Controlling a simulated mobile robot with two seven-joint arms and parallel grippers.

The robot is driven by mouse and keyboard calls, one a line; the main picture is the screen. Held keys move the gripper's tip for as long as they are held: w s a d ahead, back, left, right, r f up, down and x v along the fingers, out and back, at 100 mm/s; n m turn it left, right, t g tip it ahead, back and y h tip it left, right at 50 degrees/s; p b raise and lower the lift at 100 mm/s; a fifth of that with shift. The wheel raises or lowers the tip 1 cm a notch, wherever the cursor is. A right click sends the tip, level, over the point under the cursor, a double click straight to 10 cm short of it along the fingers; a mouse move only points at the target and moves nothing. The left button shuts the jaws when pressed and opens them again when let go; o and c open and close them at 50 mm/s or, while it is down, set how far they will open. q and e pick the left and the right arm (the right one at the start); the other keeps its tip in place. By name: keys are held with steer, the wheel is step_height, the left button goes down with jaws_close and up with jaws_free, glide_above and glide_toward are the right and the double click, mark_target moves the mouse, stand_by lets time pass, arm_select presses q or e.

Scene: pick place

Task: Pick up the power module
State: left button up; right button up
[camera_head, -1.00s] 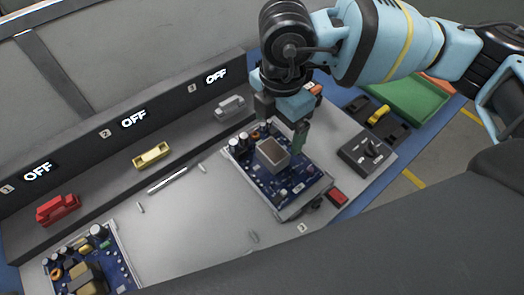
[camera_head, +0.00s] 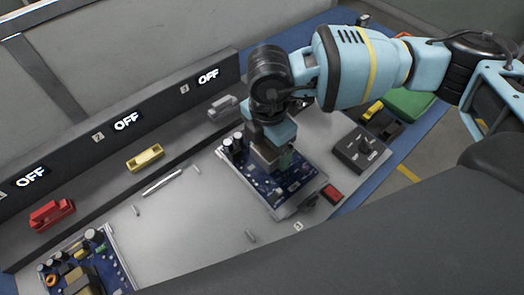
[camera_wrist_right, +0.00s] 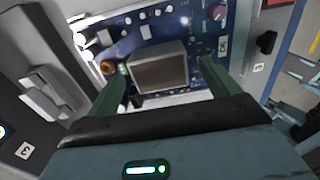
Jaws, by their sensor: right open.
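A box-shaped module (camera_head: 262,160) with grey sides and a brownish top stands on a blue circuit board (camera_head: 268,192) in the head view. I take this module to be the power module; no label confirms it. My right gripper (camera_head: 270,158) is down over it, partly hiding it. In the right wrist view the module (camera_wrist_right: 160,70) lies between the two green fingers of my right gripper (camera_wrist_right: 164,72), which are open with visible gaps on both sides. My left gripper is not in view.
Another circuit board (camera_head: 110,262) lies at the lower left. A red (camera_head: 50,214), a yellow (camera_head: 145,157) and a grey connector (camera_head: 222,108) sit along the ledge under "OFF" displays. A dark switch box (camera_head: 360,150) and red button (camera_head: 332,193) stand right of the board.

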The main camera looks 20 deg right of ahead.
steer(key=shift+f, duration=0.1)
steer(key=c, duration=1.9)
steer(key=shift+w, duration=0.1)
jaws_close()
